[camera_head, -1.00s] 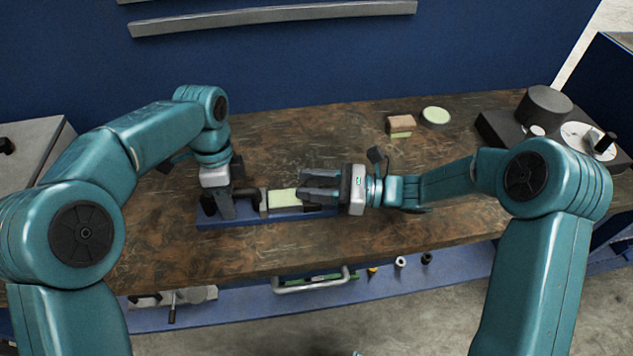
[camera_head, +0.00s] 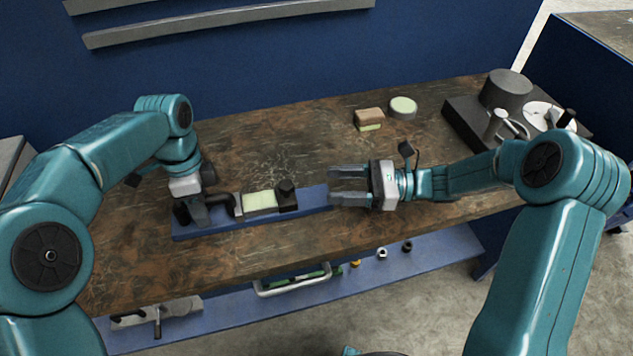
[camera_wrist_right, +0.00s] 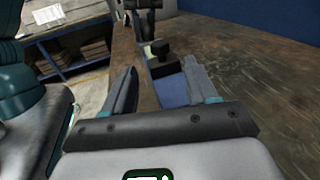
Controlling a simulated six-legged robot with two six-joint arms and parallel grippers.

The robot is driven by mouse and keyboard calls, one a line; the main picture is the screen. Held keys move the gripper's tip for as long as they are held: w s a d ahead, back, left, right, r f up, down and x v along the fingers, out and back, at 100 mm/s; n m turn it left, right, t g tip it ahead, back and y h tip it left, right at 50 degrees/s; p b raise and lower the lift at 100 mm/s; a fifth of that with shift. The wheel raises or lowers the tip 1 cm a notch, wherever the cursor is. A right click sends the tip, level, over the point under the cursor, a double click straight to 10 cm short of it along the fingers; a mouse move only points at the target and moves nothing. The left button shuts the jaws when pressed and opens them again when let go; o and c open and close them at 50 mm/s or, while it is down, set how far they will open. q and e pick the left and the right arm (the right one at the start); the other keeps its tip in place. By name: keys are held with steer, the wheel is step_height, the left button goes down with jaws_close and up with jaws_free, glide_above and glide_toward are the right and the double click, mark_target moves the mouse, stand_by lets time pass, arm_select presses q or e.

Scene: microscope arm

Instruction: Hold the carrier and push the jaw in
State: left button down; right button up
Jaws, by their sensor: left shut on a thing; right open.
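A long blue base (camera_head: 312,198) lies on the bench. Near its left end is the dark carrier (camera_head: 182,213), mostly hidden by my left gripper (camera_head: 198,218), which is shut on it from above. Right of it a pale green slide (camera_head: 260,201) sits on the base between a grey end piece (camera_head: 238,206) and a dark block with a knob, seemingly the jaw (camera_head: 287,195). The jaw also shows in the right wrist view (camera_wrist_right: 162,66), beyond the fingertips. My right gripper (camera_head: 333,185) is open and empty, right of the jaw and apart from it, over the base's right end.
A tan and green block (camera_head: 369,119) and a round pale-topped dish (camera_head: 403,107) stand at the back. A dark instrument (camera_head: 507,92) with a white disc occupies the right end. The bench (camera_head: 290,150) behind the blue base is clear.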

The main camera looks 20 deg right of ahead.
stand_by(0.4)
arm_select(q)
steer(key=c, duration=0.8)
jaws_free()
steer(key=shift+w+r, duration=0.35)
steer(key=shift+r, duration=1.6)
steer(key=shift+w+r, duration=0.35)
steer(key=shift+r, duration=1.65)
steer(key=shift+w+r, duration=0.35)
steer(key=shift+r, duration=1.6)
